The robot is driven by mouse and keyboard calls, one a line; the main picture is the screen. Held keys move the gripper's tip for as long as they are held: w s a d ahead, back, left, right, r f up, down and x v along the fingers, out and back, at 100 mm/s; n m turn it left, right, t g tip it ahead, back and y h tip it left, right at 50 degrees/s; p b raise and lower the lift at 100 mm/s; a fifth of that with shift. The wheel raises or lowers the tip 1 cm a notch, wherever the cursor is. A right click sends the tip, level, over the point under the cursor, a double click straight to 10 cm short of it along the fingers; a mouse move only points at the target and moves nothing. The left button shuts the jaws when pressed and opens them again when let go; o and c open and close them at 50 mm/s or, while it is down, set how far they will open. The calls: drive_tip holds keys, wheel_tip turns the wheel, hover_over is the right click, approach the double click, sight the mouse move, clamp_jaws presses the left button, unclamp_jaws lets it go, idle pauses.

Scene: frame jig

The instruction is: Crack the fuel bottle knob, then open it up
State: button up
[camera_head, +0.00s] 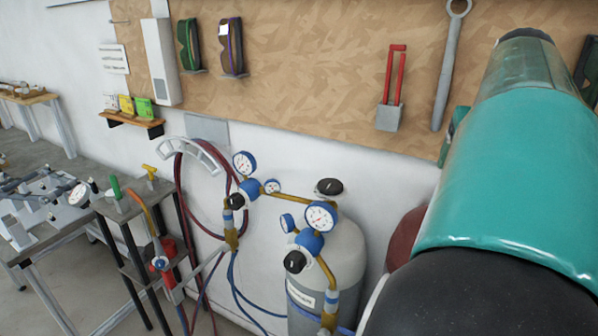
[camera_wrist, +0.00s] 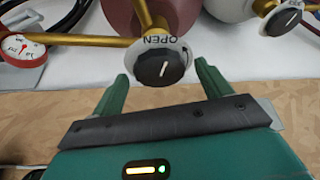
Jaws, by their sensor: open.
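In the wrist view, a round black knob (camera_wrist: 160,66) with a white line sits on a pale disc marked OPEN (camera_wrist: 160,40). The disc is on a maroon bottle (camera_wrist: 128,18), with brass pipe beside it. My gripper (camera_wrist: 161,72) is open, with one green finger on either side of the knob. The knob lies between the fingertips; I cannot tell whether they touch it. In the head view, a sliver of the maroon bottle (camera_head: 403,238) shows beside my teal arm, which hides its knob and my gripper.
A grey bottle (camera_head: 340,250) with its own black knob (camera_head: 329,186) stands left of the maroon one; that knob also shows in the wrist view (camera_wrist: 285,18). Gauges (camera_head: 321,216), brass pipes and hoses crowd the left.

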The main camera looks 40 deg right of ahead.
drive_tip(key=m, duration=0.2)
drive_tip(key=m+g+h, duration=0.1)
drive_tip(key=m, duration=0.1)
drive_tip(key=shift+w+m+g, duration=0.1)
drive_tip(key=shift+m+g, duration=0.2)
drive_tip(key=shift+w+m+g, duration=0.1)
drive_tip(key=shift+m+g, duration=0.3)
drive_tip(key=shift+m, duration=0.7)
drive_tip(key=shift+w+m+g, duration=0.1)
drive_tip(key=shift+m+g, duration=0.4)
drive_tip(key=shift+m, duration=0.8)
